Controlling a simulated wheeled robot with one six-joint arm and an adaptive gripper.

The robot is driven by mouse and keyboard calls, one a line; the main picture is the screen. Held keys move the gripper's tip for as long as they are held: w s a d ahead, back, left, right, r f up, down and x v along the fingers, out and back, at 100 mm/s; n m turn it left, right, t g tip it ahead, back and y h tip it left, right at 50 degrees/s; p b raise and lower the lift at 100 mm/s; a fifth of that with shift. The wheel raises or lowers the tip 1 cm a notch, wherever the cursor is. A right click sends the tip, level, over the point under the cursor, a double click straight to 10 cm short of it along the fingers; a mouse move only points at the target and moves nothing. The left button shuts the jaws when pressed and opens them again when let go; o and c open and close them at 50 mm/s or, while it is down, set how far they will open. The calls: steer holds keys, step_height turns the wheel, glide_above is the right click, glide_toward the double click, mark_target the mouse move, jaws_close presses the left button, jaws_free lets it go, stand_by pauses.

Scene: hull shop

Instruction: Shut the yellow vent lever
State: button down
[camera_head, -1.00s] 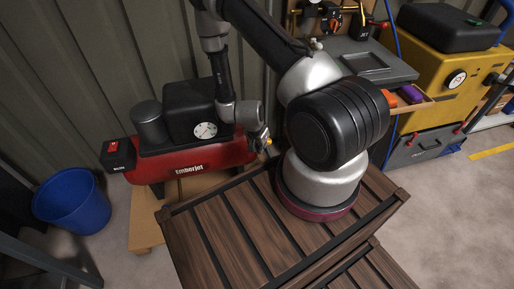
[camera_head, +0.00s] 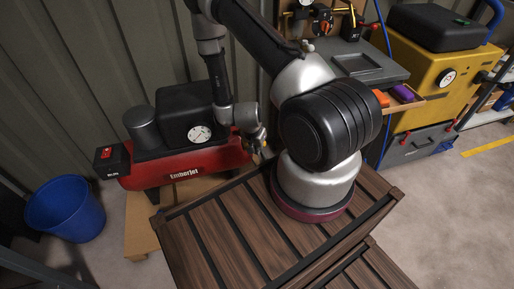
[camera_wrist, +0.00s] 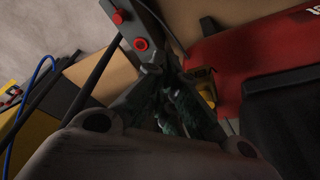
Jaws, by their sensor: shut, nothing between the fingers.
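A small yellow piece (camera_wrist: 204,84), likely the vent lever, shows in the wrist view beside my gripper's fingers, against the red tank. My gripper (camera_wrist: 182,100) is shut and empty there, its dark fingers close to the left of this piece; I cannot tell whether they touch. In the head view my gripper (camera_head: 261,150) hangs at the right end of the red Emberjet compressor (camera_head: 215,160). The lever cannot be made out clearly in the head view, and its angle is unclear in both views.
The compressor's gauge (camera_head: 199,134) faces forward. A blue bin (camera_head: 65,208) is at left, a yellow cabinet (camera_head: 432,75) at right. Two red knobs (camera_wrist: 140,44) on a grey part show in the wrist view.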

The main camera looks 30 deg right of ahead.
steer(key=shift+d, duration=0.1)
steer(key=d+n, duration=0.1)
steer(key=n, duration=0.1)
steer(key=w+d+n+t+y, duration=0.1)
steer(key=d+n, duration=0.1)
steer(key=shift+d+n, duration=0.1)
steer(key=shift+n, duration=0.3)
steer(key=shift+w+d, duration=0.3)
steer(key=shift+d, duration=0.1)
steer(key=shift+w+d, duration=0.1)
stand_by(0.3)
